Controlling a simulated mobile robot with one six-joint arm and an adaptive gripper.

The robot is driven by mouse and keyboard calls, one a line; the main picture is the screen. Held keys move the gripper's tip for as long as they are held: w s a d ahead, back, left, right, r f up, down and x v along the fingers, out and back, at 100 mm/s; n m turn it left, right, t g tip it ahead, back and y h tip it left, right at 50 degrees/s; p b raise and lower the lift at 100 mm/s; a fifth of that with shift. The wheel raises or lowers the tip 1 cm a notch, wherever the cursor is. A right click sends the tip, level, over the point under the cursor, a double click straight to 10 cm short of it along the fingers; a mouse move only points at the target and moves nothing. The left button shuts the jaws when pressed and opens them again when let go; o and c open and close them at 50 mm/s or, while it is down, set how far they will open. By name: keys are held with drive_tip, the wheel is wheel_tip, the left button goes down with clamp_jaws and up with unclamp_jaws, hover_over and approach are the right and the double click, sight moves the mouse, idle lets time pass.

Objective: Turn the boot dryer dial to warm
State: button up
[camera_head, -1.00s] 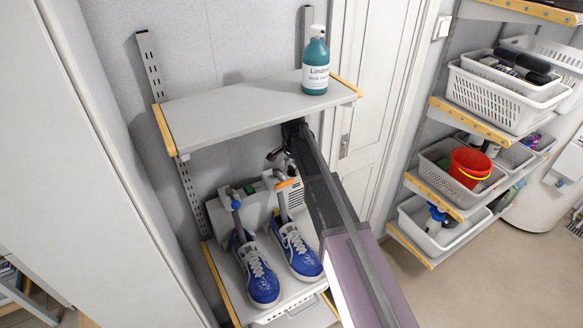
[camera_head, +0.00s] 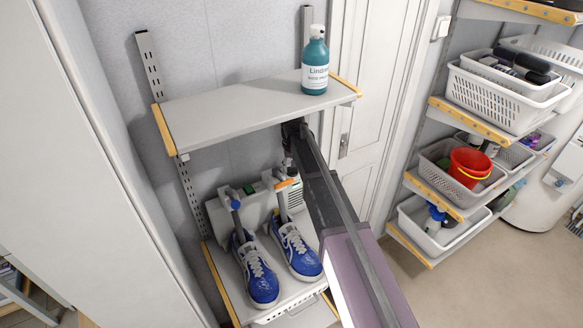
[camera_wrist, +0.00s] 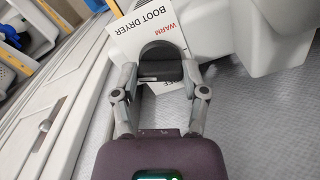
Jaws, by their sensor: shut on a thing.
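The boot dryer (camera_head: 259,211) is a light grey box on the lower shelf, with tubes going into two blue shoes (camera_head: 262,283). In the wrist view, its white label (camera_wrist: 128,40) reads "BOOT DRYER", with "WARM" in red beside the dial. The dark dial (camera_wrist: 160,52) sits between the fingers of my gripper (camera_wrist: 160,72), which is shut on it. A second word on the label is partly hidden by a finger. I cannot tell which setting the dial points to.
An upper shelf (camera_head: 230,105) with a teal soap bottle (camera_head: 315,62) hangs just above my arm. A white door (camera_head: 375,90) stands behind at the right. Shelves with white baskets (camera_head: 505,98) and a red bucket (camera_head: 469,167) are further right. The floor there is clear.

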drive_tip(key=shift+s+n, duration=0.1)
drive_tip(key=shift+n, duration=2.1)
drive_tip(key=o, duration=1.2)
drive_tip(key=shift+c, duration=0.2)
drive_tip(key=s+d+f+m+b, duration=0.3)
drive_tip(key=s+d+f+b, duration=0.1)
drive_tip(key=s+d, duration=0.7)
drive_tip(key=s+d+f+m+b, duration=0.3)
drive_tip(key=s+d+f+b, duration=0.1)
drive_tip(key=s+d, duration=0.7)
drive_tip(key=s, duration=0.3)
drive_tip(key=shift+s+d+m, duration=0.35)
drive_tip(key=shift+m, duration=0.05)
